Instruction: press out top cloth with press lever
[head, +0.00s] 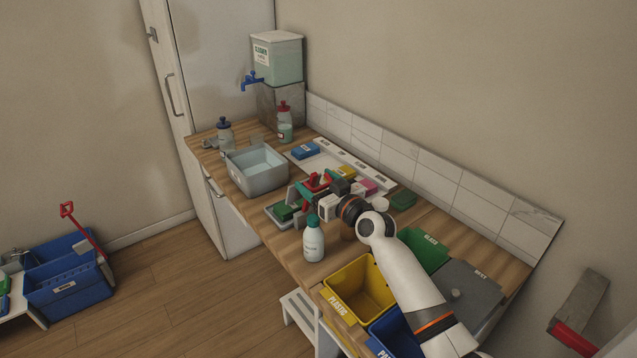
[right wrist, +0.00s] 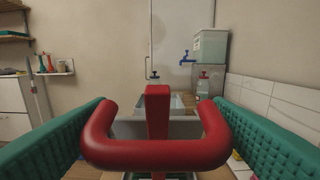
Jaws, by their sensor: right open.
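The red press lever (head: 317,182) stands on the wooden counter, with grey press parts around it. In the right wrist view its red bar handle (right wrist: 155,152) fills the middle, close to the camera. My right gripper (head: 323,183) is open, its teal pads on either side of the handle with gaps showing. A green folded piece (head: 283,211), perhaps the cloth, lies in the grey tray (head: 276,222) in front of the press. My gripper and the press hide part of this area. My left gripper is not in view.
A white bottle (head: 313,242) stands close in front of the press. A grey water basin (head: 255,171) is to the left. Yellow (head: 358,290) and green (head: 424,249) bins sit to the right under my arm. The tiled splashback (head: 430,180) bounds the rear.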

